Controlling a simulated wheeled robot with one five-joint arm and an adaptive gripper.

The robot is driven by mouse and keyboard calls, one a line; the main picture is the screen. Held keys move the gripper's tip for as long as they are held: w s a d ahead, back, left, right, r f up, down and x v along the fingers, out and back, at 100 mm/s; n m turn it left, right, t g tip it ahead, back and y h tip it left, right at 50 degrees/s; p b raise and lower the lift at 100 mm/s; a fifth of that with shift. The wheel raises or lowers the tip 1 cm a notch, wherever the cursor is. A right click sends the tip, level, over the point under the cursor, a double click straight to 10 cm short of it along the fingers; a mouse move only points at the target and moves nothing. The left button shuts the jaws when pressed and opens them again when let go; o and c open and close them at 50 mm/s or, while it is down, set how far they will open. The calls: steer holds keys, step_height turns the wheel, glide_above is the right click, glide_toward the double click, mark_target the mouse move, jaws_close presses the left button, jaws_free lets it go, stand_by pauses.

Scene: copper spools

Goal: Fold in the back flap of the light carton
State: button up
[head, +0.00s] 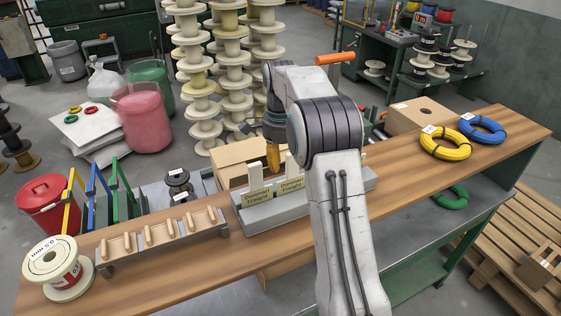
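A light brown carton (232,152) stands just behind the wooden bench, left of my arm. Its pale flaps show at the top, but my arm and the grey holder in front hide much of it. I cannot tell from here how its back flap lies. My gripper (272,150) points down over the carton's right part. A yellow-orange piece shows at its lower end; I cannot tell whether it is a finger or something held. The fingers are too small and covered to show their opening.
Spool stacks (232,75) rise behind.

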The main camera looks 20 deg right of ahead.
jaws_close()
stand_by(0.3)
